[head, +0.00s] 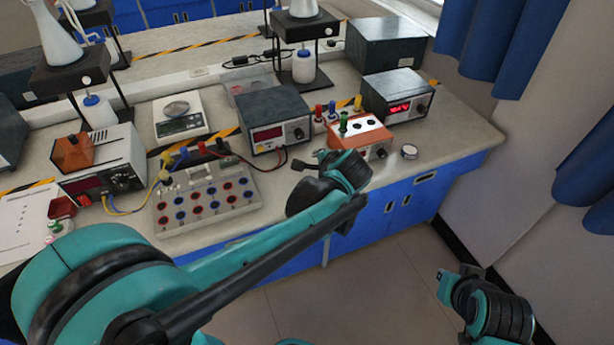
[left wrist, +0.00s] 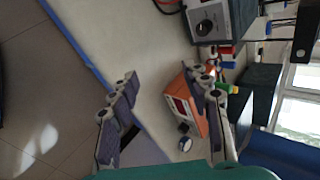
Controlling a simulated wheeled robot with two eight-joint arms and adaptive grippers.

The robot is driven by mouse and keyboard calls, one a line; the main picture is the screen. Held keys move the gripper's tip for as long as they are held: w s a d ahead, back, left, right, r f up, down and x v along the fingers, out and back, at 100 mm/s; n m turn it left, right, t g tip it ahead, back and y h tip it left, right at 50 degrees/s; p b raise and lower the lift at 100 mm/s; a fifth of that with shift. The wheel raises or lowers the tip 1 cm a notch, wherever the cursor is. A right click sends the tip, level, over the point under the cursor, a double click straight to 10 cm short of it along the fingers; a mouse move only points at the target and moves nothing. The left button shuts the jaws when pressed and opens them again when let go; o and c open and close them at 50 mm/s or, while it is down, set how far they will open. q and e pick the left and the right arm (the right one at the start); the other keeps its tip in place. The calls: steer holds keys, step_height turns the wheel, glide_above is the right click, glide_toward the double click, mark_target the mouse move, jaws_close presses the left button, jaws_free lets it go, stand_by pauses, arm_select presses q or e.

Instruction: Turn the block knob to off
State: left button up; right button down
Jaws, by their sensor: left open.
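The orange block (head: 358,133) with a white top and coloured posts stands near the bench's front edge. A small dark knob (head: 381,153) appears on its front face; its pointer setting is too small to read. In the left wrist view the orange block (left wrist: 185,108) is partly hidden behind one finger. My left gripper (head: 312,161) is above the bench edge, left of the block and apart from it. Its two fingers (left wrist: 162,88) are spread and empty in the left wrist view. My right gripper (head: 457,274) is low at the right, clear of the bench; its jaws are unclear.
A small round silver-rimmed piece (head: 409,152) lies right of the block. A dark meter (head: 272,120) stands to its left and a red-display unit (head: 397,96) behind it. A grey socket board (head: 208,200) is at the front left. Open floor lies before the bench.

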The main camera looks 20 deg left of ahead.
arm_select(q)
steer(key=shift+s+a+r+n+h, duration=0.15)
steer(key=shift+s+a+n, duration=0.15)
steer(key=shift+s, duration=0.35)
steer(key=shift+s+a+f+n+h, duration=0.1)
steer(key=shift+s+a+n+h, duration=0.2)
steer(key=shift+s, duration=0.3)
steer(key=shift+s+a+r+n+h, duration=0.1)
steer(key=shift+s+a+n, duration=0.1)
steer(key=shift+s+n, duration=0.35)
steer(key=shift+s, duration=0.1)
steer(key=s+f+n+h, duration=0.2)
steer(key=s+n+h, duration=0.2)
steer(key=s+n, duration=0.5)
steer(key=s, duration=0.7)
steer(key=shift+a+n, duration=0.2)
steer(key=shift+n, duration=0.15)
steer(key=shift+f, duration=0.1)
